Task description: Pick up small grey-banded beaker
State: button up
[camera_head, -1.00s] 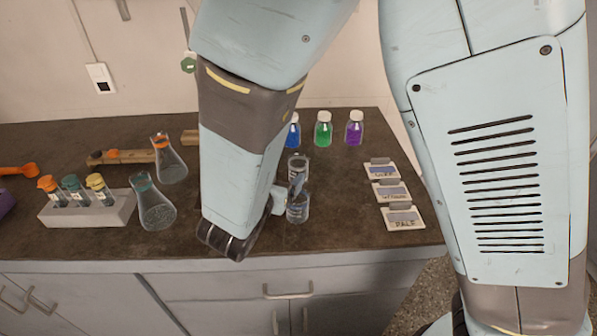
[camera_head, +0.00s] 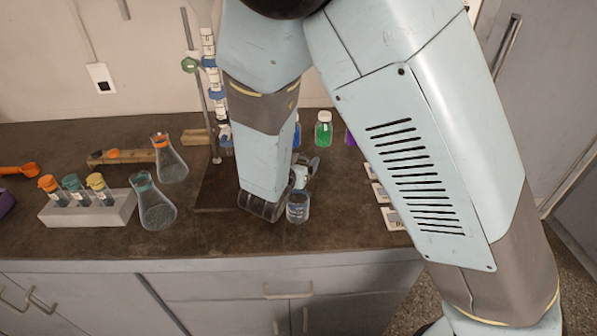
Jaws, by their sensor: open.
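A small clear glass beaker (camera_head: 298,208) stands upright near the front of the dark worktop, just in front of my gripper. I cannot make out a grey band on it at this size. My gripper (camera_head: 307,168) is open, low over the worktop right behind this beaker. A second clear beaker, visible there in the earlier view, is now mostly or fully hidden by my gripper and forearm. I cannot tell whether the fingers are around it or beside it.
A stand with a column of labelled pieces (camera_head: 211,75) rises behind my forearm. A green bottle (camera_head: 323,130) stands behind; label cards (camera_head: 395,218) lie to the right, partly covered by my arm.

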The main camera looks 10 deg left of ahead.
jog(key=shift+w, duration=0.25)
jog(key=shift+c, duration=0.3)
jog(key=c, duration=1)
